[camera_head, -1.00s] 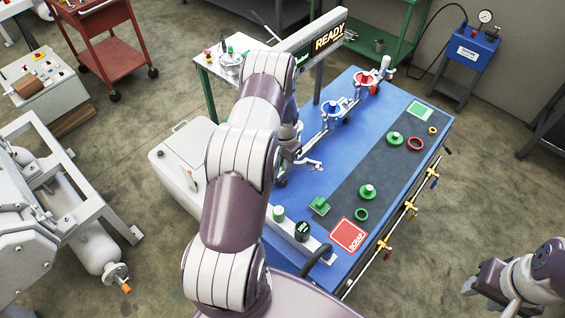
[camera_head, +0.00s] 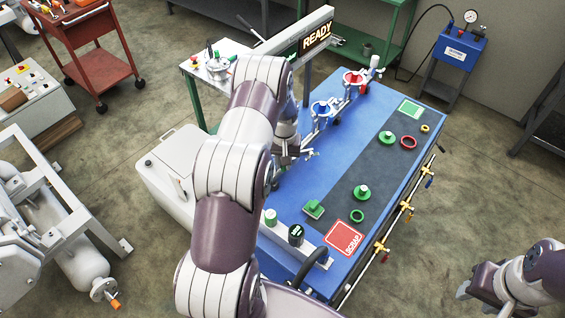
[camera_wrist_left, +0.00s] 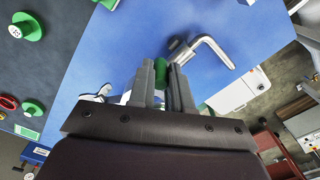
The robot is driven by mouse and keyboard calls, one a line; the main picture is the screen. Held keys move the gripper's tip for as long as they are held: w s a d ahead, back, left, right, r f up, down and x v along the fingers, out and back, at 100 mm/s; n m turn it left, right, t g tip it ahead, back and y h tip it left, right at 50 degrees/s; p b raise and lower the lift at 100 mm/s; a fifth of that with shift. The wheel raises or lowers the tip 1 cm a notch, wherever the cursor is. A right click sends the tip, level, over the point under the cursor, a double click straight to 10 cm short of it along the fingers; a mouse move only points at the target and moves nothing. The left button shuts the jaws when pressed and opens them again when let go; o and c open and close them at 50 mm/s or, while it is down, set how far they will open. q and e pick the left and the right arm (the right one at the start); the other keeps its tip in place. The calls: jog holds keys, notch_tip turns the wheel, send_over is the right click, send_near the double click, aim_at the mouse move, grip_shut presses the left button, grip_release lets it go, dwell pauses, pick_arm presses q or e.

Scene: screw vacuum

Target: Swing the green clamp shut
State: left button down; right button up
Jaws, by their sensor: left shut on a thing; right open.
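My left gripper (camera_head: 287,160) is low over the left edge of the blue table (camera_head: 290,195), at the near end of the row of clamps. In the left wrist view its fingers (camera_wrist_left: 163,82) are shut on the green clamp (camera_wrist_left: 161,70), of which only a small green piece shows between and beyond the fingertips. A bent metal rod (camera_wrist_left: 213,48) shows just beyond it. In the head view my arm hides most of the green clamp. My right gripper (camera_head: 478,296) is open and empty, away from the table at lower right.
A blue clamp (camera_head: 321,110) and a red clamp (camera_head: 354,78) stand farther along the row. Green knobbed parts (camera_head: 362,192), a green ring (camera_head: 357,216) and a red ring (camera_head: 408,142) lie on the dark strip. A red scrap pad (camera_head: 343,238) is at the near corner. The sign reads READY (camera_head: 317,37).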

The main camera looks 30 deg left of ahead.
dwell(0.3)
pick_arm(q)
jog(key=c, duration=1.1)
grip_release()
jog(key=shift+o, duration=0.2)
